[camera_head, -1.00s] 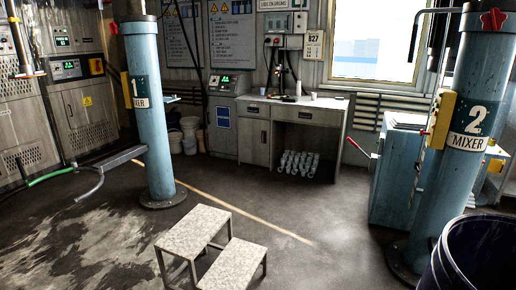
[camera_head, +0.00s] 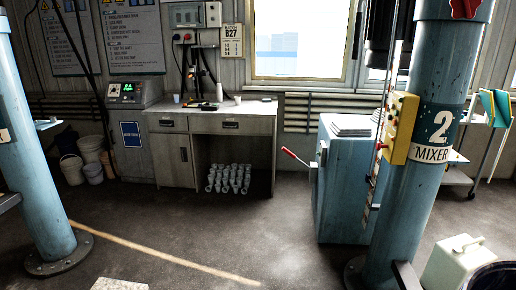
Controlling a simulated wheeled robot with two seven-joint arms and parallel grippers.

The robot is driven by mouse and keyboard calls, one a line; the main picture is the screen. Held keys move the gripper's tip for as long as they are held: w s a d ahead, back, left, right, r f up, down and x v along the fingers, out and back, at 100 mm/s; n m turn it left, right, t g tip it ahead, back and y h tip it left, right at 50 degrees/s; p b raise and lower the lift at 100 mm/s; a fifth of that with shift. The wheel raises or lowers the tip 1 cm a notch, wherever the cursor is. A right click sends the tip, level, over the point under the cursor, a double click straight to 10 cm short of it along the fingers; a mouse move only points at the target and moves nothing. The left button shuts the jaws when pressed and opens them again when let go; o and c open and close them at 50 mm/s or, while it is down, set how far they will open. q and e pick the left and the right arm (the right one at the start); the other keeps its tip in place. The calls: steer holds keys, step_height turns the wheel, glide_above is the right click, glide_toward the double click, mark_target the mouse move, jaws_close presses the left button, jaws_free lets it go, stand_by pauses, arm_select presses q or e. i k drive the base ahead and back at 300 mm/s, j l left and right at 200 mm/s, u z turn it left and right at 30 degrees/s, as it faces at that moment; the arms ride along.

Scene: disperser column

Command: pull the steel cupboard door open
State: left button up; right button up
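A grey steel workbench (camera_head: 235,122) stands against the back wall. At its left end is a closed cupboard door (camera_head: 172,160) under a drawer. The door looks flat against its frame, and a small dark handle shows near its right edge. The right half of the bench is an open bay with several pale cup-like parts (camera_head: 229,179) on its floor. Neither of my grippers is in view.
A blue column (camera_head: 35,190) stands at the left and a blue mixer column (camera_head: 410,200) at the right. A blue cabinet with a red-handled lever (camera_head: 296,157) stands right of the bench. Buckets (camera_head: 72,168) sit at the left. Floor before the bench is clear.

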mark_target(173, 160)
steer(key=i+z, duration=0.1)
steer(key=i, duration=1.8)
steer(key=i+u, duration=0.3)
steer(key=i, duration=0.3)
steer(key=i+u, duration=0.25)
steer(key=i, duration=0.35)
steer(key=i+l+u, duration=0.3)
steer(key=i, duration=0.3)
